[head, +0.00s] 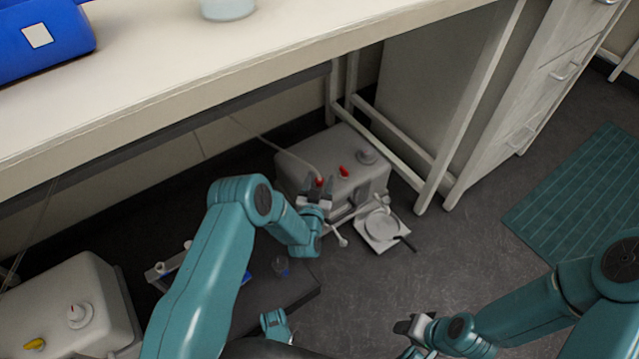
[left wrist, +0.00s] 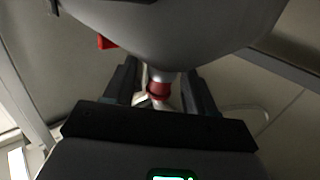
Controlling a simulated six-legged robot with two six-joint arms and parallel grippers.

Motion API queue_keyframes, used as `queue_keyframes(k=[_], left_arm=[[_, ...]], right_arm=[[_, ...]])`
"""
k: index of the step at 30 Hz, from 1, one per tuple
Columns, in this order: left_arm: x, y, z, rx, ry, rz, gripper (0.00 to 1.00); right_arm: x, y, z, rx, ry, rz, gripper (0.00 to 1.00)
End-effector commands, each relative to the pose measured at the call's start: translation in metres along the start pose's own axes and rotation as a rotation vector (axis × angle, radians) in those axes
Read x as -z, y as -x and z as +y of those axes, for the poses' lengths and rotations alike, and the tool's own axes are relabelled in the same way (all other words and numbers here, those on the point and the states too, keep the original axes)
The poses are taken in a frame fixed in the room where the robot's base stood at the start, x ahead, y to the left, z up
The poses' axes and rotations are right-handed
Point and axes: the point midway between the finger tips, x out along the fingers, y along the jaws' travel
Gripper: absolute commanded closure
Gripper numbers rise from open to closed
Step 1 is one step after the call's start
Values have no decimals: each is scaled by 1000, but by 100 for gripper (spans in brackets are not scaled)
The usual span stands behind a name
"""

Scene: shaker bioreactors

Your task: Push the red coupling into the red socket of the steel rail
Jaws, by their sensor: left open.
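A red coupling (head: 319,182) shows at the end of a pale hose (head: 285,155), close to the front of the cream box unit under the bench. My left gripper (head: 318,190) is around it, with its jaws open. In the left wrist view the red coupling (left wrist: 159,88) lies between the two dark fingers (left wrist: 158,92), with pale fittings above and below it. I cannot tell whether the fingers touch it. A steel bar (head: 350,213), possibly the rail, runs along the unit's front; no red socket can be made out. My right gripper (head: 414,326) is low in the head view, away from the unit.
The bench edge (head: 230,85) overhangs, and bench legs (head: 432,190) stand right. A second cream unit (head: 60,310) is at lower left.

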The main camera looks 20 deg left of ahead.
Motion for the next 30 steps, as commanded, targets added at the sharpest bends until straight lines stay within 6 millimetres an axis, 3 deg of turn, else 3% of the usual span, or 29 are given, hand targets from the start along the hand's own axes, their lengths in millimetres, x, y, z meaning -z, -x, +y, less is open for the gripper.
queue_keyframes(k=[4, 9, 30], left_arm=[[0, 0, 0, 0, 0, 0, 44], [0, 0, 0, 0, 0, 0, 100], [14, 2, 0, 0, 0, 0, 100]], right_arm=[[0, 0, 0, 0, 0, 0, 57], [0, 0, 0, 0, 0, 0, 57], [0, 10, -3, 0, 0, -1, 57]])
